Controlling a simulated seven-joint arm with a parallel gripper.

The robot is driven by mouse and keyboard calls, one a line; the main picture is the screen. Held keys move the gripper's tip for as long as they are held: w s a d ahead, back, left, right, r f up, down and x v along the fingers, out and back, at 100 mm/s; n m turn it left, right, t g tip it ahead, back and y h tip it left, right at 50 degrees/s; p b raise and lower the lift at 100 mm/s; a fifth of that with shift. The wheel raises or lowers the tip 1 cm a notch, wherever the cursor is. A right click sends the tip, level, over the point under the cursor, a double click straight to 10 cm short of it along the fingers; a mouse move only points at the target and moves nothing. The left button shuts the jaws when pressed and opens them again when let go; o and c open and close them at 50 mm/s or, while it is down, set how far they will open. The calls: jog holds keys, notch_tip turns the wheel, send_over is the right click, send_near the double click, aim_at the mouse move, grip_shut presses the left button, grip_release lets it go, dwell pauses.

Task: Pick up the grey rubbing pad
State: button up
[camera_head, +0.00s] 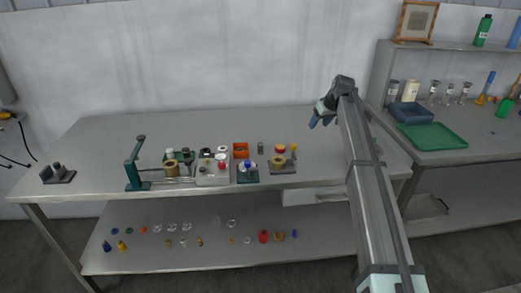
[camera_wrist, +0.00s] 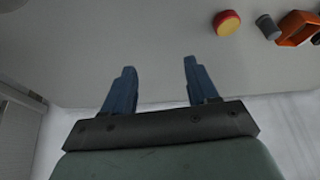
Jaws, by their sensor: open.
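A small dark grey cylinder-like piece (camera_head: 260,148) stands on the bench near the orange open box; it may be the grey rubbing pad, but it is too small to be sure. It also shows in the wrist view (camera_wrist: 268,27) at the upper right, between a red-and-yellow piece and the orange box. My gripper (camera_head: 319,122) is above the back right of the bench, to the right of the grey piece and apart from it. In the wrist view my gripper (camera_wrist: 158,68) has its two blue fingers spread, with nothing between them.
The orange box (camera_head: 241,150) and red-and-yellow piece (camera_head: 280,149) flank the grey piece. A green stand (camera_head: 134,165) and several small parts are to the left. The bench between my gripper and the parts looks clear. A green tray (camera_head: 432,135) lies on the right bench.

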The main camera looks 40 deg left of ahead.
jog(key=s+a+r+n+g+h, duration=0.1)
jog(key=s+a+n+g+h, duration=0.15)
jog(key=s+a, duration=0.75)
jog(key=r+n+h, duration=0.1)
jog(key=n+h, duration=0.1)
jog(key=n, duration=0.1)
send_over(260, 143)
jog(key=shift+t, duration=0.25)
notch_tip(260, 143, down, 13)
jog(key=shift+s+d+f, duration=0.1)
jog(key=shift+d+f, duration=0.05)
grip_shut()
